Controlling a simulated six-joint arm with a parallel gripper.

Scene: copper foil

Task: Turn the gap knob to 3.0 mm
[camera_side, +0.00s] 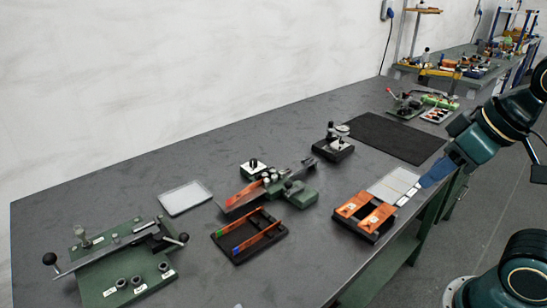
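A rolling device (302,195) with a green base stands near the middle of the table, with several small pale knobs and a copper strip (243,194) at its left. A small dark block with a round pale-and-black top (254,167) stands just behind it. I cannot tell which knob is the gap knob, and no scale or reading is legible. My gripper (426,182) is at the table's right edge, blue and pointing down-left, well apart from the rolling device. Its fingers are too small to make out. I see nothing clearly held.
A black tray (218,243) holds copper strips in front of the device. A tray with orange pieces (346,222) and pale sheets (394,184) lies near my gripper. A green lever fixture (100,272) fills the front left. A black mat (395,135) lies behind.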

